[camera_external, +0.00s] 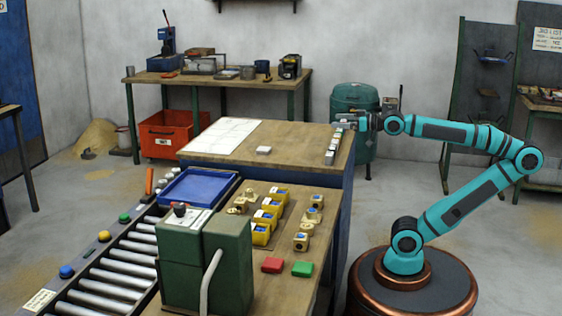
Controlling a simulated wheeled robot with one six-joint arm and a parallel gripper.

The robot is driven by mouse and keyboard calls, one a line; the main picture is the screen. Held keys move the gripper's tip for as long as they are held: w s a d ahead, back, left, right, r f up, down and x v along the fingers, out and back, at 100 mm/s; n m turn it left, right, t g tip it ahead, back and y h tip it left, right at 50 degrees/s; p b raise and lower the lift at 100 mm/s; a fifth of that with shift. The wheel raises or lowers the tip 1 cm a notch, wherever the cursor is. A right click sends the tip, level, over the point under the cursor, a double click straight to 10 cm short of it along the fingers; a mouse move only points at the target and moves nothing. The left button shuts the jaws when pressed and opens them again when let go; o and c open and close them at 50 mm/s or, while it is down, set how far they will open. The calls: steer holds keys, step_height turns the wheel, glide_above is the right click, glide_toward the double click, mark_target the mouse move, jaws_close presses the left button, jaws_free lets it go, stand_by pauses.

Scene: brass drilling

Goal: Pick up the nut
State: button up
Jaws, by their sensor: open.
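My gripper (340,122) is at the end of the teal arm, over the right back part of the wooden bench. It is open, and nothing shows in its jaws, though it is small in this view. A row of small grey and white pieces (331,151) lies on the bench just below and in front of it. Several brass-coloured parts stand on the nearer bench, such as one at the right (301,242) and one at the left (238,206). Which piece is the nut cannot be told at this size.
A small pale block (264,150) and white sheets (222,137) lie on the wooden bench (290,140). A blue tray (199,186) sits by the roller conveyor (125,262).

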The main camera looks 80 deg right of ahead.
steer(key=c, duration=0.7)
steer(key=n+g+y, duration=0.2)
steer(key=n+g, duration=0.4)
steer(key=g, duration=0.7)
glide_toward(307, 226)
steer(key=shift+g, duration=0.3)
steer(key=x, duration=0.4)
steer(key=shift+w+d+f, duration=0.2)
steer(key=shift+w+d, duration=0.2)
steer(key=shift+a+x, duration=0.2)
steer(key=shift+x, duration=1.1)
steer(key=shift+a+x, duration=0.15)
steer(key=shift+x, duration=1.15)
